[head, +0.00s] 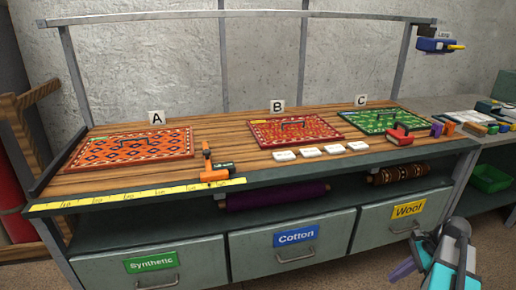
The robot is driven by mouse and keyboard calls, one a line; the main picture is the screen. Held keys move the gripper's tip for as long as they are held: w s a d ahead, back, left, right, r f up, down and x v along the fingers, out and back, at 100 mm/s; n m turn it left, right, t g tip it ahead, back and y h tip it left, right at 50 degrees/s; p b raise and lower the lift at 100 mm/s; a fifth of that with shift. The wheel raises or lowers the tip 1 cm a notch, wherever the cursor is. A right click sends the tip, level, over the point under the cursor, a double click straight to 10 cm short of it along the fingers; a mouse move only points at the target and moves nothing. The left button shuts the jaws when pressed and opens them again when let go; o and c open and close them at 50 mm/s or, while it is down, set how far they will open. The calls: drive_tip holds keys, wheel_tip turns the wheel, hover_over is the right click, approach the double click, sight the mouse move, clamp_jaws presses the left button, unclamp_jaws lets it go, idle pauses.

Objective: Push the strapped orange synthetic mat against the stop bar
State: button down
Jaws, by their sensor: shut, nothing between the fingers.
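The orange mat (160,149) with a dark diamond pattern lies flat on the left part of the wooden bench top, below the sign A. A dark strap or handle (125,141) shows on its upper face. A dark bar (57,163), which looks like the stop bar, runs along the bench's left end. The mat's left edge is close beside it; I cannot tell whether they touch. My gripper (420,246) is at the lower right, in front of the bench and far from the mat. It is shut and appears empty; its tips are small and hard to make out.
An orange clamp-like tool (209,168) stands by the yellow measuring strip (140,194) at the front edge, right of the mat. A red mat (295,130) and a green mat (378,120) lie farther right. White cards (310,151) and a red tool (399,136) lie near the front.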

drive_tip(key=s+d+r+m+h+p, duration=0.1)
drive_tip(key=s+d+r+m+p, duration=0.2)
drive_tip(key=r, duration=0.9)
drive_tip(key=s+d+r+m+t+h+p, duration=0.1)
drive_tip(key=s+d+r+m+p, duration=0.2)
drive_tip(key=d+r+p, duration=0.5)
drive_tip(key=s+d+r+m+h+p, duration=0.2)
drive_tip(key=d+r+p, duration=0.4)
drive_tip(key=d+r, duration=0.6)
wheel_tip(320, 180, up, 4)
drive_tip(key=shift+s+f+m+t, duration=0.1)
drive_tip(key=shift+s+m+t, duration=0.2)
drive_tip(key=shift+s+m, duration=0.75)
drive_tip(key=shift+s, duration=0.1)
